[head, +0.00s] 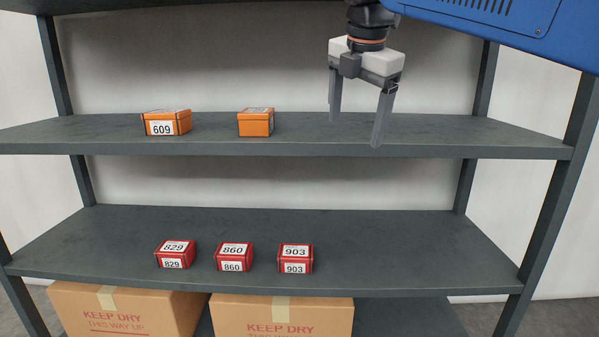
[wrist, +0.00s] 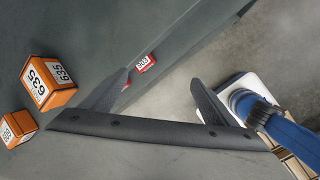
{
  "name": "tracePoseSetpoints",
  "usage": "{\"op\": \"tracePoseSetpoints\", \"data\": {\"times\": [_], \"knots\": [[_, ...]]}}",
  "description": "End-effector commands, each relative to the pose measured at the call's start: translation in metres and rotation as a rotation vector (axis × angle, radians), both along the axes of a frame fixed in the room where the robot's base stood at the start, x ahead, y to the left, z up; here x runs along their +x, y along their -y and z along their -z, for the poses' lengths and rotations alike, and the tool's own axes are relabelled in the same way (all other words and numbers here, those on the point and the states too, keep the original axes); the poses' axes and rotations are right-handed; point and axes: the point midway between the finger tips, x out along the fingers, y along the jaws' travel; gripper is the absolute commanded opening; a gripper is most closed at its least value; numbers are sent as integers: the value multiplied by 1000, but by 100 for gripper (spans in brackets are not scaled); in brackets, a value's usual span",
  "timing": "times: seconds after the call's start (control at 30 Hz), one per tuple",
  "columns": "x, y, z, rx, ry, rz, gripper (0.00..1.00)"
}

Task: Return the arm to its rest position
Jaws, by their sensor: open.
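My gripper (head: 358,119) hangs fingers-down in front of the upper shelf, toward its right side, in the head view. Its two fingers are spread apart with nothing between them. In the wrist view my gripper (wrist: 160,85) also shows its fingers apart and empty. The gripper touches no box that I can see. The blue part of my arm is at the top right of the head view.
The upper shelf (head: 210,147) holds two orange boxes, one labelled 609 (head: 165,123) and one plain-fronted (head: 256,122). The lower shelf (head: 400,245) holds red boxes 829 (head: 175,254), 860 (head: 233,257) and 903 (head: 295,258). Cartons (head: 130,312) stand below. The upper shelf's right part is clear.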

Motion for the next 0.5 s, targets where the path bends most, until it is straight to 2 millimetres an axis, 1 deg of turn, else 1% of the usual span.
{"op": "tracePoseSetpoints", "data": {"times": [0.03,0.17,0.2,0.37,0.4,0.47,0.5], "knots": [[-11,18,15,41,-1,102,81],[-33,53,55,155,1,377,81],[-41,63,68,192,2,463,81],[-76,99,124,336,5,806,81],[-86,108,139,372,5,892,81],[-100,120,163,426,8,1023,81],[-111,127,178,464,8,1110,81]]}}
